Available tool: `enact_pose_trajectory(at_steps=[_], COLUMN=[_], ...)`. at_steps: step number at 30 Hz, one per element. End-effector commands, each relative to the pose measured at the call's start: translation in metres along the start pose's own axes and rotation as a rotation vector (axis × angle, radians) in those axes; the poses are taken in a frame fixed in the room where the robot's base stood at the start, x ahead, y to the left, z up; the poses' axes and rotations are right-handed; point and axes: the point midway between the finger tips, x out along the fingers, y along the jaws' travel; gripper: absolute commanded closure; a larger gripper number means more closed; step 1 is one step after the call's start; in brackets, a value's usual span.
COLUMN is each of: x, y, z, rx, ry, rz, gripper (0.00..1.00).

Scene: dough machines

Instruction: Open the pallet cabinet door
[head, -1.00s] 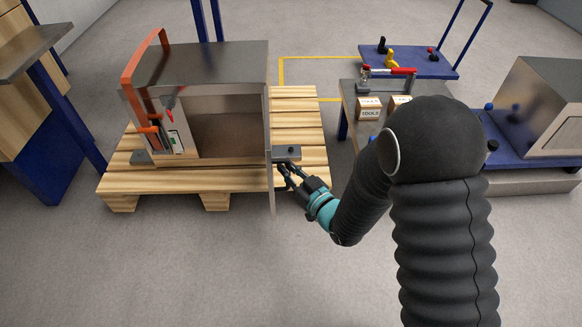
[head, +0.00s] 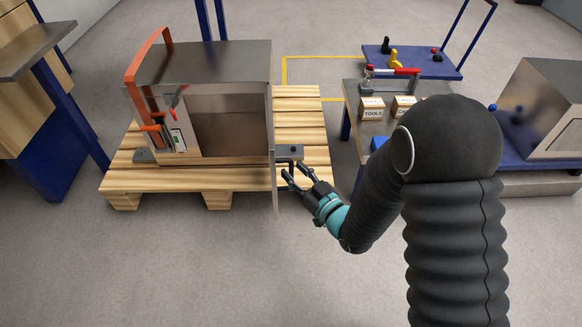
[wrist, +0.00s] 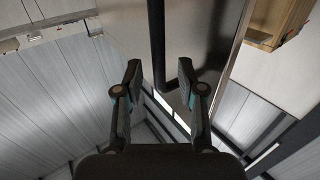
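The metal cabinet (head: 205,65) stands on a wooden pallet, its front open and its dark interior showing. Its door (head: 275,195) stands swung out at the right side, seen almost edge-on as a thin upright strip in the head view. My gripper (head: 296,174) is just right of the door, fingers apart. In the wrist view my gripper (wrist: 168,85) is open with nothing clamped between its fingers. The door panel (wrist: 207,45) lies ahead of it, with a dark bar handle (wrist: 157,35) running down to between the fingertips. Whether a finger touches the door or handle I cannot tell.
The pallet (head: 305,105) extends right of the cabinet. An orange tubular frame (head: 148,60) is at the cabinet's left. A grey table (head: 350,100) with boxes and a blue cart (head: 440,68) stand right. Grey floor in front of the pallet is clear.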

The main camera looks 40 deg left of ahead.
Motion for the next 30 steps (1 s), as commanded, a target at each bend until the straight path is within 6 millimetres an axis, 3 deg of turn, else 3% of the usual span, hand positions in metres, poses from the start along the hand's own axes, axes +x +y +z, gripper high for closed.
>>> enact_pose_trajectory(at_steps=[9,15,30], x=[-0.064,-0.089,-0.096], y=[0.002,0.001,0.001], z=[0.000,0.000,-0.001], rx=[0.001,0.000,-0.001], ry=[-0.001,-0.001,0.002], rz=[0.005,0.003,0.001], gripper=[0.61,0.61,0.61])
